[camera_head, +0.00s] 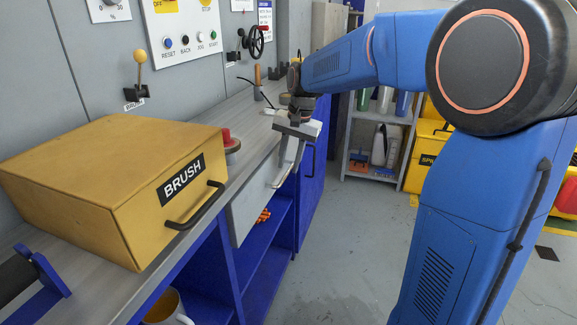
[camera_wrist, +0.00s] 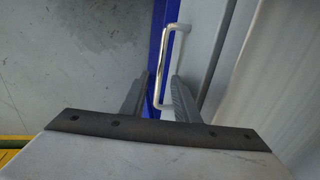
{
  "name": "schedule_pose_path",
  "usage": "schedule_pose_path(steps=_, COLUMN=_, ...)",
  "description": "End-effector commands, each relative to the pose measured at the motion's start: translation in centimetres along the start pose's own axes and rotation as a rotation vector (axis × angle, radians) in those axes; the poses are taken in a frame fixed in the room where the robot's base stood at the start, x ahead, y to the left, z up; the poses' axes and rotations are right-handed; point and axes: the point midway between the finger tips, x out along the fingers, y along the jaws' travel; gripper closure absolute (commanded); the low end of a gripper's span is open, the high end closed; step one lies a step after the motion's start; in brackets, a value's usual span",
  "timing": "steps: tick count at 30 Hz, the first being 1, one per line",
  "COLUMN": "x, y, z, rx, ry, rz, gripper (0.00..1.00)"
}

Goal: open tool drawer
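The tool drawer has a plain grey front (camera_head: 252,198) below the worktop in the head view, looking about flush with the bench. It also shows in the wrist view (camera_wrist: 196,45). Its pale metal bar handle (camera_wrist: 166,62) runs lengthwise in the wrist view. My gripper (camera_wrist: 160,77) is open, one finger on each side of the handle's near part. A gap shows on the left side; contact on the right is unclear. In the head view my gripper (camera_head: 292,152) is at the drawer's far end and partly hides it.
A yellow BRUSH box (camera_head: 105,180) stands on the worktop (camera_head: 215,118), near a red-topped object (camera_head: 229,142). Blue open shelves (camera_head: 262,270) lie below, with a mug (camera_head: 168,308). The grey floor (camera_head: 335,240) beside the bench is clear. A shelf of bottles (camera_head: 380,140) stands behind.

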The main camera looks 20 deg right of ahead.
Motion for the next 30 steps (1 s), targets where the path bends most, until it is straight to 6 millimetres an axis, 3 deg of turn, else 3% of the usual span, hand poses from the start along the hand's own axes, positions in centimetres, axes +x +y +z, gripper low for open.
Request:
schedule_pose_path(steps=6, x=1.5, y=0.0, z=0.0, rx=0.000, ry=0.000, rz=0.000, gripper=0.72)
schedule_pose_path(steps=15, x=1.6, y=0.0, z=0.0, rx=0.000, ry=0.000, rz=0.000, gripper=0.72)
schedule_pose_path(steps=19, x=1.6, y=0.0, z=0.0, rx=0.000, ry=0.001, rz=0.000, gripper=1.00)
schedule_pose_path(steps=30, x=1.4, y=0.9, z=0.0, rx=0.002, ry=0.001, rz=0.000, gripper=1.00)
